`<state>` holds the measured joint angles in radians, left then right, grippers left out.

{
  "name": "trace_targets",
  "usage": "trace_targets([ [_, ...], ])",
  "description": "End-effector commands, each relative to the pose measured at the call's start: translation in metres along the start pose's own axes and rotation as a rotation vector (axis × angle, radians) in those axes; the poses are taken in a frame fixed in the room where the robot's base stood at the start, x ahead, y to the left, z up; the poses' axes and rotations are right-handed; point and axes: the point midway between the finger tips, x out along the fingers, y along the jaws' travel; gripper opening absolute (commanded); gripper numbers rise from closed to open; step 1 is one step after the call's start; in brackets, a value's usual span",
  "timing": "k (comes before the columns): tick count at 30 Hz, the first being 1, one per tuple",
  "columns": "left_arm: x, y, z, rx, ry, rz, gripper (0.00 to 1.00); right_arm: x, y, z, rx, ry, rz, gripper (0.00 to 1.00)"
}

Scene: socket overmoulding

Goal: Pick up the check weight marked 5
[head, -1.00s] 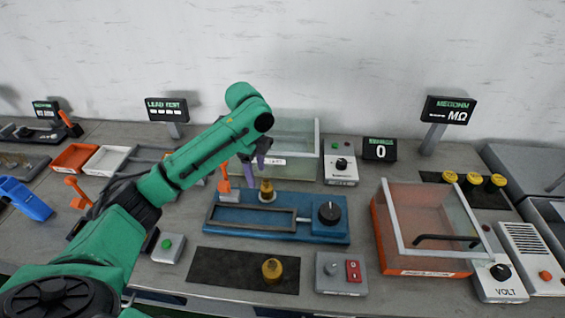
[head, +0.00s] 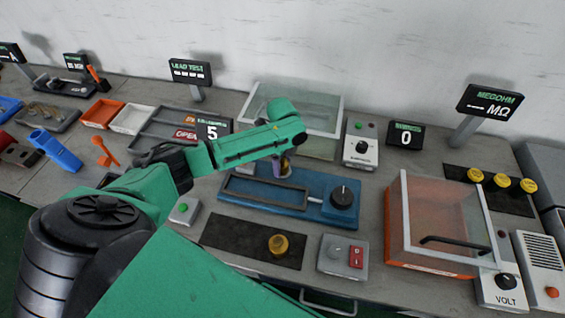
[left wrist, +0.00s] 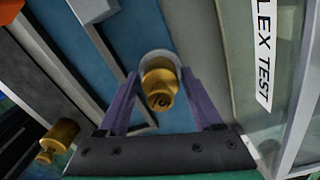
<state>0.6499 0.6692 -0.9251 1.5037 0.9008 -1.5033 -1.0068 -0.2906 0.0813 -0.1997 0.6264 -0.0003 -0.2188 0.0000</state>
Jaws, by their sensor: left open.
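A brass check weight (left wrist: 160,85) stands on a pale round seat of the blue fixture (head: 262,207). In the left wrist view my left gripper (left wrist: 159,80) is open, with one purple finger on each side of this weight. In the head view the weight (head: 287,168) is partly hidden by the gripper (head: 279,167). A second brass weight (head: 279,244) stands on the black mat (head: 232,240) in front; it also shows in the left wrist view (left wrist: 58,140). My right gripper is out of view.
A clear-walled box (head: 320,100) stands behind the fixture. A switch box (head: 343,256) and an orange tray with a clear cover (head: 430,268) are to the right. Several yellow-topped pieces (head: 501,180) stand further right. A display (head: 212,132) reads 5.

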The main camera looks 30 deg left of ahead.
Motion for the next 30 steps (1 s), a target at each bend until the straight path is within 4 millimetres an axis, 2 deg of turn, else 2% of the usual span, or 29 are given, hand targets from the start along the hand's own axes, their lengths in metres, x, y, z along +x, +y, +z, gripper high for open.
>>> trace_targets([
  [6,0.004,0.0,0.0,0.001,0.0,-0.002,0.67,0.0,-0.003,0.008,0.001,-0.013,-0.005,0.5],
  [7,0.004,0.0,0.0,0.001,0.0,-0.002,0.59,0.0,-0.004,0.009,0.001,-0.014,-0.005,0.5],
  [9,0.004,0.0,0.0,0.0,0.0,-0.002,0.32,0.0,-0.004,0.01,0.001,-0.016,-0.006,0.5],
  [12,0.004,0.0,0.0,0.0,0.0,-0.002,0.0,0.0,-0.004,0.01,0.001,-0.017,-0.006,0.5],
  [23,0.001,-0.001,0.0,0.0,0.0,-0.005,0.0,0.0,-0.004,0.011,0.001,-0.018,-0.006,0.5],
  [26,-0.004,-0.002,0.0,0.0,0.0,-0.005,0.0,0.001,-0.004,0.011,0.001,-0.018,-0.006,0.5],
  [30,-0.025,-0.002,0.0,0.0,0.0,-0.009,0.0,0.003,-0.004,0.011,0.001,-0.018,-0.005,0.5],
])
